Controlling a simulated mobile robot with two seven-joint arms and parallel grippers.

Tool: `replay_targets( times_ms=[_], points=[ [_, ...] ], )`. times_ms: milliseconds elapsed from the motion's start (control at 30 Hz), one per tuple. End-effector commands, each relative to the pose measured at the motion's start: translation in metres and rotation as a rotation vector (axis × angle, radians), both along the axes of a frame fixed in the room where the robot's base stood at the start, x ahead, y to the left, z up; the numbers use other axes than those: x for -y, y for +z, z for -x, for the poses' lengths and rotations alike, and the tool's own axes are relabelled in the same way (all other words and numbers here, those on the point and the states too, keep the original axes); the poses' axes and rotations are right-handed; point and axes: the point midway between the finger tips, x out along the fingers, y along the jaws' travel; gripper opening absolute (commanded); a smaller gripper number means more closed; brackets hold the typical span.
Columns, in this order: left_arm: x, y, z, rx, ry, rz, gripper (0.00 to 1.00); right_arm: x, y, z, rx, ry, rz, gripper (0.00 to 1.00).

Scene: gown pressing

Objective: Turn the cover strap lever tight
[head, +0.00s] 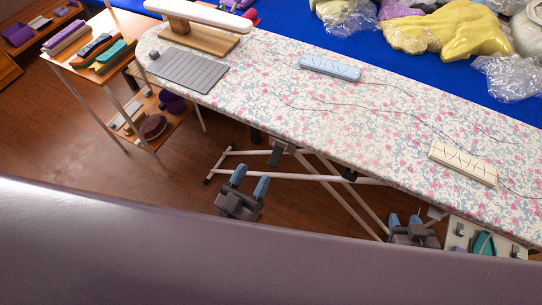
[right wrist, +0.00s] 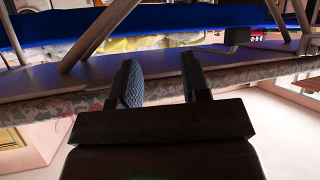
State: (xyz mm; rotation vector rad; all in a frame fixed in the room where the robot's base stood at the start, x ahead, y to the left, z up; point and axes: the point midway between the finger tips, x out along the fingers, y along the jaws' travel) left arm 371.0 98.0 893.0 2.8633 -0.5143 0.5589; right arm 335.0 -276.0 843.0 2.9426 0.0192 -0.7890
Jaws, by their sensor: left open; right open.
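The ironing board (head: 240,78) has a floral cover and stands on crossed white legs. I cannot pick out the cover strap lever with certainty. Small dark parts (head: 350,175) show under the board's near edge, and a dark block (right wrist: 238,36) shows in the right wrist view. My left gripper (head: 250,182) is open and empty, below the board's near edge. My right gripper (head: 404,221) is open, low at the near edge farther right. In the right wrist view its fingers (right wrist: 161,78) are apart with nothing between them, facing the board's underside (right wrist: 80,84).
On the board are a grey mat (head: 188,70), a sleeve board (head: 200,38), a blue pad (head: 330,68) and a cream block (head: 463,164). A shelf cart (head: 98,72) stands left. A tray (head: 460,226) is beside my right gripper. Clothes lie on blue cloth behind.

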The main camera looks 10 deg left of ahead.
Motion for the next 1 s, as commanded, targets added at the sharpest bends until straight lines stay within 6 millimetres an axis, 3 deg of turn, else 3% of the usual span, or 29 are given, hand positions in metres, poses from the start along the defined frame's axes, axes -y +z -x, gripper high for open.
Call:
replay_targets(
  times_ms=[67, 300, 567, 767, 1000],
  points=[
    [-0.002, -0.008, 0.006, -0.102, 0.006, -0.033, 0.55, 0.000, 0.008, 0.004, -0.010, -0.002, -0.001, 0.43],
    [0.001, -0.059, 0.017, -0.337, 0.029, -0.137, 0.55, 0.001, -0.007, 0.008, -0.026, -0.004, -0.002, 0.43],
    [0.003, -0.066, 0.013, -0.347, 0.039, -0.239, 0.55, 0.001, -0.006, 0.008, -0.019, -0.003, -0.002, 0.43],
    [0.011, -0.064, -0.009, -0.343, 0.039, -0.237, 0.55, 0.001, -0.005, 0.008, -0.019, -0.003, -0.002, 0.43],
    [0.024, -0.064, -0.049, -0.342, 0.040, -0.237, 0.55, 0.001, -0.004, 0.008, -0.019, -0.003, -0.002, 0.43]
  ],
)
